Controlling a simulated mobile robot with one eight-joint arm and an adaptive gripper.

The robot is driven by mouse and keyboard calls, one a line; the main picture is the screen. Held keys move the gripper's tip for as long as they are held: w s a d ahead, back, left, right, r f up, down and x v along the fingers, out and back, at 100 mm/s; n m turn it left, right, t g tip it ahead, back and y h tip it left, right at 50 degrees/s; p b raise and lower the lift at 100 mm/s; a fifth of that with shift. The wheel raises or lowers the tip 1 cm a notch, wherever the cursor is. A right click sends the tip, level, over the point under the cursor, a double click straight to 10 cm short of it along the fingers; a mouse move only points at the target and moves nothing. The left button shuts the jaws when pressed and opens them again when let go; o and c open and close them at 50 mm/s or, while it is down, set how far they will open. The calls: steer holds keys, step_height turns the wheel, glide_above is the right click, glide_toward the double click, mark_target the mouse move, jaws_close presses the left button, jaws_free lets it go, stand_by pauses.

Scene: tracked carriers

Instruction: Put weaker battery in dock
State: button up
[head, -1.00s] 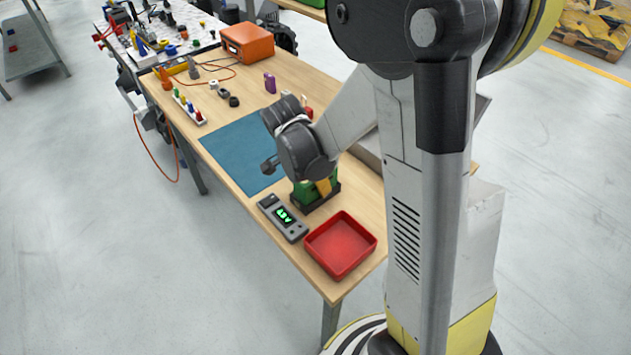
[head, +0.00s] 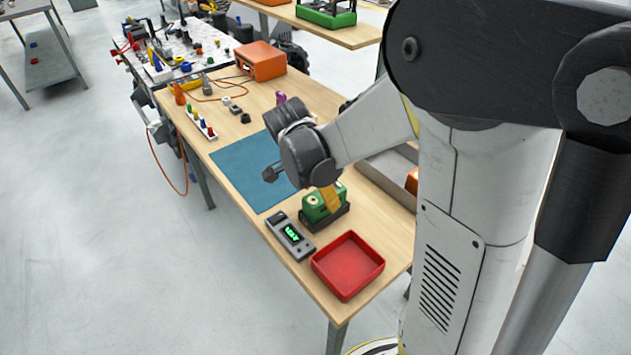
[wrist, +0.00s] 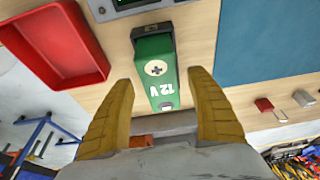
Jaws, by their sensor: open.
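A green battery (head: 313,205) marked 12 V stands in a black holder (head: 328,221) beside a grey meter (head: 289,236) with a lit green readout, too small to read surely. My gripper (head: 329,197) is over the battery from above, its near yellow finger hiding part of it. In the wrist view the battery (wrist: 155,68) lies ahead of and between the two spread fingers of my gripper (wrist: 163,100), with clear gaps on both sides. The black holder (wrist: 139,33) shows at its far end. No second green battery shows, and I cannot pick out a separate dock.
A red tray (head: 347,265) sits at the table's near corner; it also fills the wrist view's upper left (wrist: 55,45). A blue mat (head: 240,168) lies bare behind the meter. A grey bin (head: 385,178) with something orange is partly hidden by my arm. An orange box (head: 262,61) stands farther back.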

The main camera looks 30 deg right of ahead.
steer(key=v, duration=0.7)
steer(key=shift+a+r, duration=0.1)
steer(key=shift+r, duration=0.1)
steer(key=shift+s+a+r+n, duration=0.1)
steer(key=shift+s+r+n, duration=0.15)
steer(key=shift+n, duration=0.15)
steer(key=s+a+r+n+t+y, duration=0.1)
steer(key=s+a+r+n+t, duration=0.1)
steer(key=s+n, duration=0.3)
steer(key=s+a+r+n+t+y, duration=0.2)
steer(key=s+a+n+t, duration=0.2)
steer(key=n, duration=0.6)
steer(key=shift+s+r+t, duration=0.25)
steer(key=shift+s+t, duration=0.05)
steer(key=shift+s, duration=0.6)
